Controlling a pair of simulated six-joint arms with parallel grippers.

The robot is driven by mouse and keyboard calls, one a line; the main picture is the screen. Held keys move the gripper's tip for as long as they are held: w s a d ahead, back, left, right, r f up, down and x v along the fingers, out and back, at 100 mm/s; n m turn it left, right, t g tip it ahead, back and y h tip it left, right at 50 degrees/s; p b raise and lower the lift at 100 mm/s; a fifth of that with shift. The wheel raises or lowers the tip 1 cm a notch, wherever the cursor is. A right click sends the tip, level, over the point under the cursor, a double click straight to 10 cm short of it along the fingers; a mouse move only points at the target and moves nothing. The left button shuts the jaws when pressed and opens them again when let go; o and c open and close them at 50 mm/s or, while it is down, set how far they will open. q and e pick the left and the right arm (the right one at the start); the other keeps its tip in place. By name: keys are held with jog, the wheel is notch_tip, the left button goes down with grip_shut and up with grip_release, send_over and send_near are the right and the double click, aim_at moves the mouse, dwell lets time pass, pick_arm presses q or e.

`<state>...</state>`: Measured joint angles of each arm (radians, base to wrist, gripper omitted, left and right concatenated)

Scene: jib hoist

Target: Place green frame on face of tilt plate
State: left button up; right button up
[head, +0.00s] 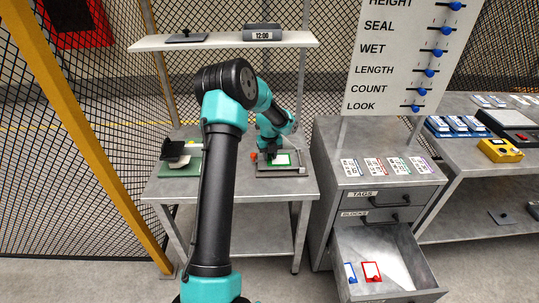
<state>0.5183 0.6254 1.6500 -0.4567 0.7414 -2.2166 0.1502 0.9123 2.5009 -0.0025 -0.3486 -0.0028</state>
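A small green frame (293,159) with a white middle is at the grey plate (293,172) on the right half of the middle table. I take this grey plate to be the tilt plate. The frame appears to lie over its face, but whether it touches is too small to tell. My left gripper (270,157) is at the frame's left edge, dark and small. Whether its fingers are open or shut on the frame cannot be made out. My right gripper is not in view.
A green base with a dark upright part (176,161) stands on the table's left. An open drawer (386,284) at lower right holds a blue frame (350,272) and a red frame (371,271). A shelf (222,41) with a clock (262,33) spans above. Cards (373,167) lie on the cabinet.

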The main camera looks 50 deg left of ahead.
pick_arm(q)
jog(key=o, duration=0.3)
jog(key=shift+r, duration=0.15)
notch_tip(320, 180, up, 12)
dwell(0.6)
dwell(0.3)
